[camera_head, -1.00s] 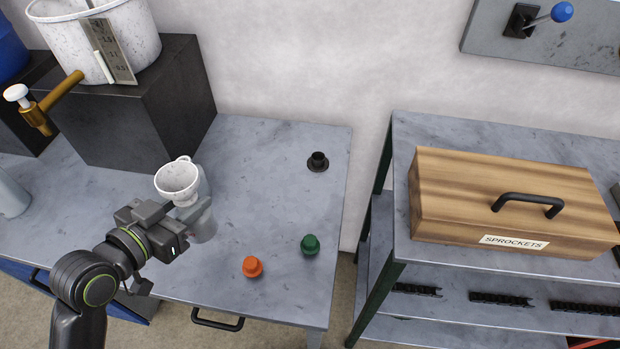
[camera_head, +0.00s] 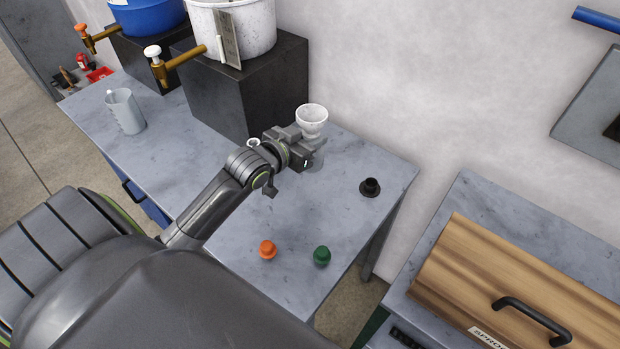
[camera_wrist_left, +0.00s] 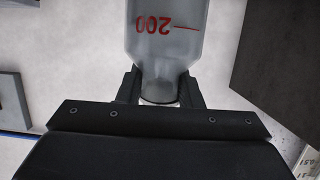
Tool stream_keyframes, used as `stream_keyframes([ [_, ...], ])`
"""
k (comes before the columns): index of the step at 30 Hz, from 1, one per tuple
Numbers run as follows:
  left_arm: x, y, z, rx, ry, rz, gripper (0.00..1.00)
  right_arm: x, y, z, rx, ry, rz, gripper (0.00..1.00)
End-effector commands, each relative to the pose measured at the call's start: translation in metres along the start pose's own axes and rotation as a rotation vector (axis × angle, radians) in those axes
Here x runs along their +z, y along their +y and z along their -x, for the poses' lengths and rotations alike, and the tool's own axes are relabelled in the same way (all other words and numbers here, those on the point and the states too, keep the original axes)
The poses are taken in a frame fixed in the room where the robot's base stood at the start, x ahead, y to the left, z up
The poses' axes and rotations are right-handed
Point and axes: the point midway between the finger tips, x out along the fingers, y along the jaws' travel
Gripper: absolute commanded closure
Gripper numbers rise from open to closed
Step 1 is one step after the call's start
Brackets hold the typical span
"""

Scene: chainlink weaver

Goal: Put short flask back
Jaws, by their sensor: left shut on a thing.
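My left gripper (camera_head: 312,147) is shut on a clear flask at its narrow part. In the left wrist view the flask (camera_wrist_left: 165,45) shows a red 200 mark, upside down in the picture. In the head view the flask (camera_head: 316,162) is only faintly visible below the fingers. A white funnel (camera_head: 311,116) shows just above the gripper; whether it sits in the held flask is hidden. A pale round rim (camera_head: 253,142) shows behind my left wrist, mostly covered. My right gripper is out of view.
An orange stopper (camera_head: 267,249), a green stopper (camera_head: 321,255) and a black stopper (camera_head: 370,187) stand on the grey table (camera_head: 290,285). A clear jug (camera_head: 125,111) stands at left. Dark blocks (camera_head: 262,84) carry tanks with taps. A wooden box (camera_head: 520,290) is at right.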

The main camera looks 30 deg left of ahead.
Motion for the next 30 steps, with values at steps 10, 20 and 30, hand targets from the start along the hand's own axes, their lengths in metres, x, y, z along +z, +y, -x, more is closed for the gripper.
stream_keyframes([
  [10,0.046,-0.006,-0.018,-0.017,0.003,0.008,1.0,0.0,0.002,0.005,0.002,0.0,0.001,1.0],
  [20,0.084,-0.006,-0.03,-0.016,0.003,0.006,1.0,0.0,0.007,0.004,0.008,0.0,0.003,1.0],
  [30,0.093,-0.006,-0.033,-0.016,0.007,0.002,1.0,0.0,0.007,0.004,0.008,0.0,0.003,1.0],
])
